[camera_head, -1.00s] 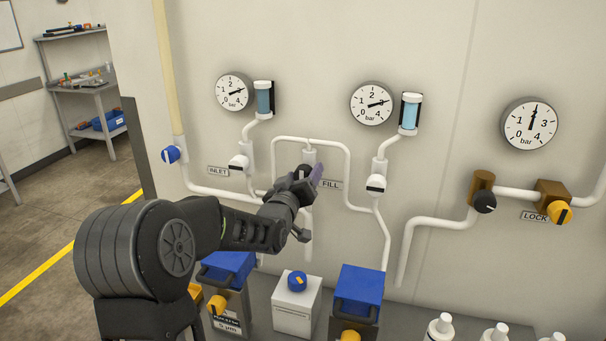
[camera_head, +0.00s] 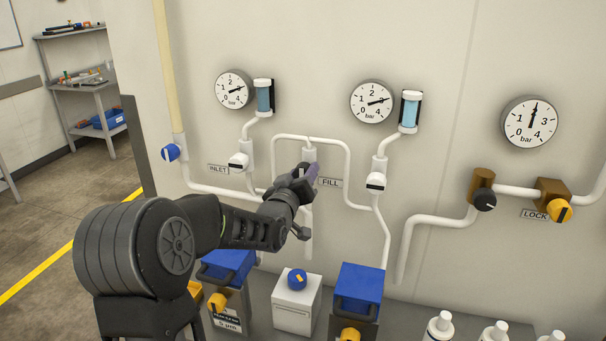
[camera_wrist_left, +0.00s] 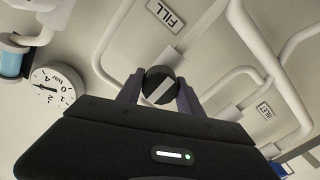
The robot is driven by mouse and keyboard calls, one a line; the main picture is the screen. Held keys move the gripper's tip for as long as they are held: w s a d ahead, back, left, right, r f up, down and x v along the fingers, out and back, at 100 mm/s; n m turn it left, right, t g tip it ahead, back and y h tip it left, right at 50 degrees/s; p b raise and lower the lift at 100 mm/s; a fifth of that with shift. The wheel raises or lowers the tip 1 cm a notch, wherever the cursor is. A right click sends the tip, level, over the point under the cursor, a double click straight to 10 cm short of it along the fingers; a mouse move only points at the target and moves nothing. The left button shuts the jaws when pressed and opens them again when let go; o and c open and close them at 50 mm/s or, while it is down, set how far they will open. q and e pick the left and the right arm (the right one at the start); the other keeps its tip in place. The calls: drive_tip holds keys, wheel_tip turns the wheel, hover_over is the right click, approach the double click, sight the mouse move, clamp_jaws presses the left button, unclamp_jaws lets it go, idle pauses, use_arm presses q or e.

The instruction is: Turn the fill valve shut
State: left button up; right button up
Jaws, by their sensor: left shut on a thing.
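The fill valve's round black knob (camera_wrist_left: 159,86) with a white bar shows in the left wrist view, between the two fingers of my left gripper (camera_wrist_left: 160,95). The gripper is shut on the knob. In the head view my left gripper (camera_head: 306,180) is at the wall pipe beside the FILL label (camera_head: 330,183) and hides most of the knob. The FILL label also shows in the left wrist view (camera_wrist_left: 165,15). My right gripper is not in view.
An INLET label (camera_head: 218,169) and white-handled valves sit on pipes either side. Gauges (camera_head: 372,102) hang above. An orange LOCK knob (camera_head: 559,211) is at right. Blue-lidded containers (camera_head: 359,285), a white box (camera_head: 296,305) and white bottles (camera_head: 439,327) stand below.

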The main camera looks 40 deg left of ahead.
use_arm(q)
drive_tip(key=m+b, duration=0.1)
drive_tip(key=b, duration=0.2)
drive_tip(key=shift+f+m, duration=0.2)
drive_tip(key=shift+m, duration=0.2)
drive_tip(key=m+b, duration=0.2)
drive_tip(key=shift+b, duration=0.35)
drive_tip(key=shift+m+b, duration=0.75)
drive_tip(key=shift+m, duration=0.35)
drive_tip(key=m+b, duration=0.1)
drive_tip(key=m, duration=0.1)
drive_tip(key=shift+r+m, duration=0.1)
drive_tip(key=shift+m, duration=0.2)
drive_tip(key=shift+m+b, duration=0.6)
drive_tip(key=shift+m, duration=0.4)
drive_tip(key=m, duration=0.2)
drive_tip(key=shift+m, duration=0.3)
drive_tip(key=m, duration=0.4)
drive_tip(key=shift+m+b, duration=0.35)
drive_tip(key=shift+m, duration=0.05)
